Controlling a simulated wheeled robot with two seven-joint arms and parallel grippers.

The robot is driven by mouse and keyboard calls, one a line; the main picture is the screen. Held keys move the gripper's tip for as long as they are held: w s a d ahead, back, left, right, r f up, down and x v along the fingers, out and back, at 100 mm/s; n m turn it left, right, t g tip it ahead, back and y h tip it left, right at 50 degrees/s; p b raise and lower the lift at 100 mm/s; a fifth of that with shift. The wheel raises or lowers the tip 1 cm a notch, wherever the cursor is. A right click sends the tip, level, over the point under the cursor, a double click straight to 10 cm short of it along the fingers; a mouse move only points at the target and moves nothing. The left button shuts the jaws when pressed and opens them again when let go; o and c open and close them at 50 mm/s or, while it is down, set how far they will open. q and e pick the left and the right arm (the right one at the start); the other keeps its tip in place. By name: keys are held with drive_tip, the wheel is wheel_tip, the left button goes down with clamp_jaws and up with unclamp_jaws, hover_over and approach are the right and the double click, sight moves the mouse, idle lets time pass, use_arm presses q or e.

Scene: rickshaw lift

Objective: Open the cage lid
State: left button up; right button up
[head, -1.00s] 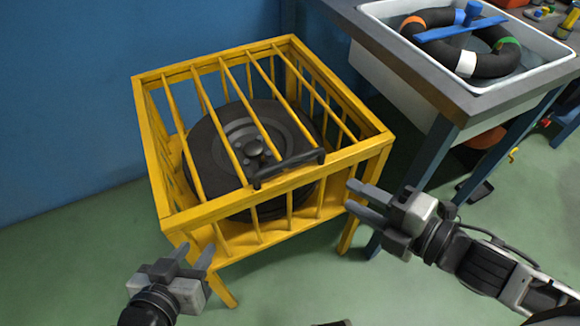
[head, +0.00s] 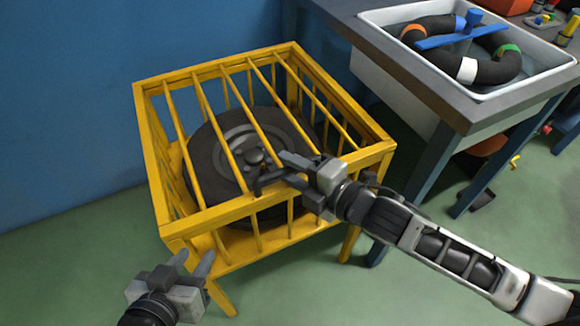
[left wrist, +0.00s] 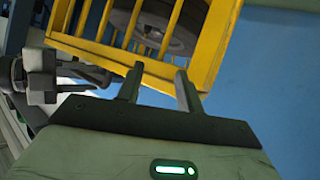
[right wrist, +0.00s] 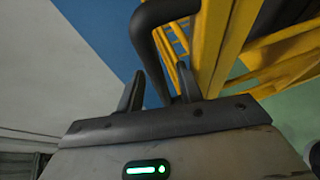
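The yellow cage (head: 200,222) stands on the floor, and its barred lid (head: 222,68) lies closed on top. A black handle (head: 266,181) sits at the lid's front edge, its right part hidden behind my right gripper (head: 291,169). In the right wrist view the handle (right wrist: 146,40) runs down between the fingers of that gripper (right wrist: 158,90), which are apart with a gap showing. My left gripper (head: 193,262) is open and empty in front of the cage's near left corner. It also shows open in the left wrist view (left wrist: 158,88).
A dark wheel (head: 218,150) lies inside the cage. A workbench (head: 440,105) with a white sink (head: 385,50) stands close on the right. A blue wall (head: 70,110) is behind and left of the cage. Green floor is free at the front left.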

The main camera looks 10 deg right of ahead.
drive_tip(key=shift+w+a, duration=0.25)
drive_tip(key=shift+w, duration=0.05)
